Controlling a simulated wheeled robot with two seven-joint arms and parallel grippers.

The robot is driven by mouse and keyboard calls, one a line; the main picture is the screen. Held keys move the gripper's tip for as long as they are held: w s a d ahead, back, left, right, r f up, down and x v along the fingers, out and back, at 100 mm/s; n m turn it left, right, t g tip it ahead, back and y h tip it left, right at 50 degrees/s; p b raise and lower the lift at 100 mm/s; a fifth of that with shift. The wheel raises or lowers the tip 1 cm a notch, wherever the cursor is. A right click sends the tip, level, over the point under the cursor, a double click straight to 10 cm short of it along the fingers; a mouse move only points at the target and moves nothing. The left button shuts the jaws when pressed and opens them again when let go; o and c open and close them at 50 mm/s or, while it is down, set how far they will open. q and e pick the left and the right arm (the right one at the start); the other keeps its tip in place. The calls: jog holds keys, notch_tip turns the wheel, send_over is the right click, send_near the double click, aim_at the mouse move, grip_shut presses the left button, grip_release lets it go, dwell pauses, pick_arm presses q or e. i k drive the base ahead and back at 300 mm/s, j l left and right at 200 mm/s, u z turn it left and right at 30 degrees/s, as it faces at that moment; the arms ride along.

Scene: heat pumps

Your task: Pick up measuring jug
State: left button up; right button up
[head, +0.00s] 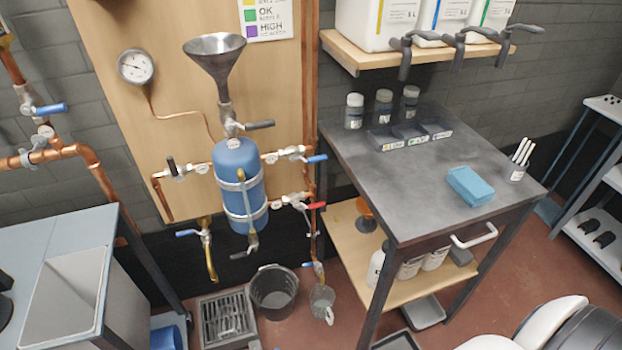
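A small grey, see-through jug with a pale handle (321,298), which looks like the measuring jug, is low down near the red floor. It is just below a tap with a blue lever (314,266) at the end of a copper pipe. I cannot tell whether it stands on the floor or hangs from the tap. Its contents are too small to make out. Neither of my grippers shows in the head view. Only a white and black part, likely my own arm, shows at the bottom right.
A dark bucket (273,290) and a floor drain grate (229,318) are left of the jug. A dark table (350,160) with a lower wooden shelf (345,235) is to the right. A blue tank (239,180) with pipes and valves is above. Some red floor is bare.

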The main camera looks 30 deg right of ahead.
aim_at(321, 297)
jog(key=z, duration=1)
